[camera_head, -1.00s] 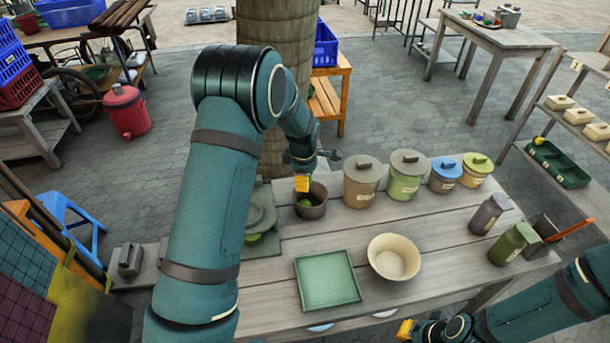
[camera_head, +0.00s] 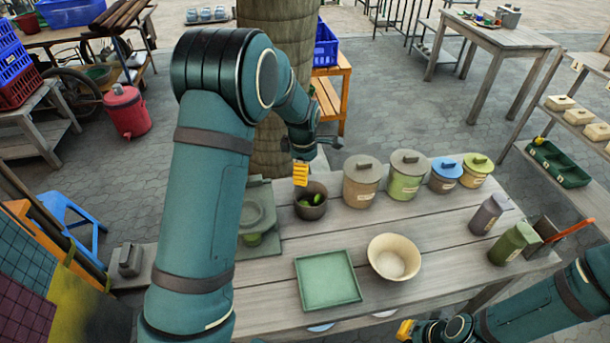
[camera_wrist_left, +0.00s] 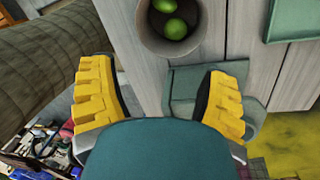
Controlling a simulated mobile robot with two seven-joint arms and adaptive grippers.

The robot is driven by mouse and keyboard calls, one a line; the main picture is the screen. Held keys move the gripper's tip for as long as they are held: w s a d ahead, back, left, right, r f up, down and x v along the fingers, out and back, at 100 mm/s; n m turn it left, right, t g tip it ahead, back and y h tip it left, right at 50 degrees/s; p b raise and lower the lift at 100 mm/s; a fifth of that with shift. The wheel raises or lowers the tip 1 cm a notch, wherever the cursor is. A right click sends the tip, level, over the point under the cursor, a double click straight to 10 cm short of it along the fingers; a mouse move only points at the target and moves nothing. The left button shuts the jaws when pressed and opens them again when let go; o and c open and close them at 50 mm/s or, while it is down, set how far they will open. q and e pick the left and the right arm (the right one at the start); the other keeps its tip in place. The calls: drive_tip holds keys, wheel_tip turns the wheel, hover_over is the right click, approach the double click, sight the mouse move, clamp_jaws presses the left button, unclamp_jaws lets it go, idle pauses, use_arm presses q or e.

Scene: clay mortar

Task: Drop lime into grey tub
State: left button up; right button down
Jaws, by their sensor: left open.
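The open grey tub (camera_head: 311,212) stands on the wooden table, beside the lidded jars. Two green limes lie inside it; one lime (camera_head: 318,199) shows in the head view, and both show in the left wrist view, including the nearer lime (camera_wrist_left: 175,29). My left gripper (camera_head: 300,173) hangs just above and behind the tub's rim, clear of it. In the left wrist view its yellow fingers (camera_wrist_left: 160,98) are wide apart with nothing between them. My right gripper (camera_head: 405,329) is at the bottom edge, mostly cut off.
Lidded jars, including a grey jar (camera_head: 360,186), stand right of the tub. A green square tray (camera_head: 327,280) and a cream bowl (camera_head: 393,258) are in front. A grey-green round object (camera_head: 257,212) stands left of the tub. Bare tabletop shows between them.

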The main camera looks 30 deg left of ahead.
use_arm(q)
wheel_tip(320, 180, up, 7)
drive_tip(key=s, duration=0.1)
drive_tip(key=shift+d, duration=0.15)
drive_tip(key=shift+s, duration=0.1)
idle(0.3)
